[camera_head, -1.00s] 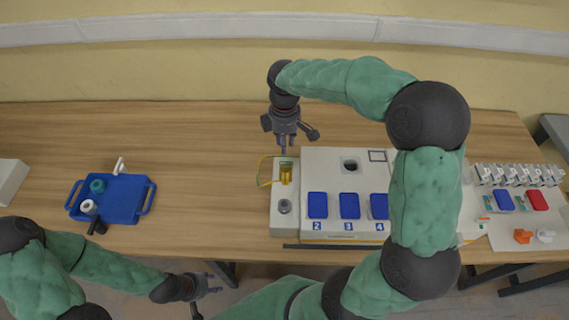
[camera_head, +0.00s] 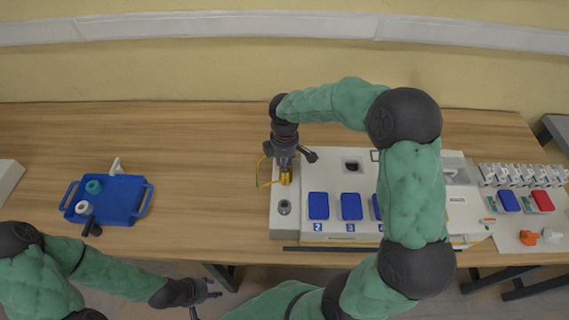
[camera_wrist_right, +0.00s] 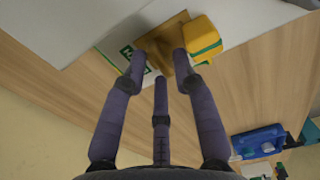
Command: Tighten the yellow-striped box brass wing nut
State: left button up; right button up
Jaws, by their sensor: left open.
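The yellow-striped box is the pale narrow housing (camera_head: 284,222) at the left end of the large unit. In the right wrist view, a yellow block with a green stripe (camera_wrist_right: 203,38) stands beside a brass-coloured piece (camera_wrist_right: 160,38), which appears to be the wing nut. My right gripper (camera_head: 287,164) is right over this brass and yellow part. In the right wrist view its fingers (camera_wrist_right: 160,68) are spread, with the brass piece between and beyond two tips. Contact cannot be told. My left gripper (camera_head: 208,289) is open and empty, in front of the table's edge.
A blue tray (camera_head: 125,205) with small items is on the left of the table (camera_head: 210,190). Blue covers (camera_head: 318,206) line the large unit's front. A row of white switches (camera_head: 520,176) is far right. The table between tray and unit is clear.

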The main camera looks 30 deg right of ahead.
jog(key=shift+f, duration=0.1)
grip_shut()
jog(key=shift+m, duration=0.4)
jog(key=m, duration=0.3)
jog(key=shift+d+p, duration=0.15)
jog(key=shift+p, duration=0.2)
jog(key=m, duration=0.3)
jog(key=shift+d+m, duration=0.1)
jog(key=shift+m, duration=0.2)
jog(key=m, duration=0.5)
jog(key=shift+s+d, duration=0.1)
jog(key=m, duration=0.5)
jog(key=shift+s+b, duration=0.1)
jog(key=shift+b, duration=0.2)
jog(key=shift+m, duration=0.4)
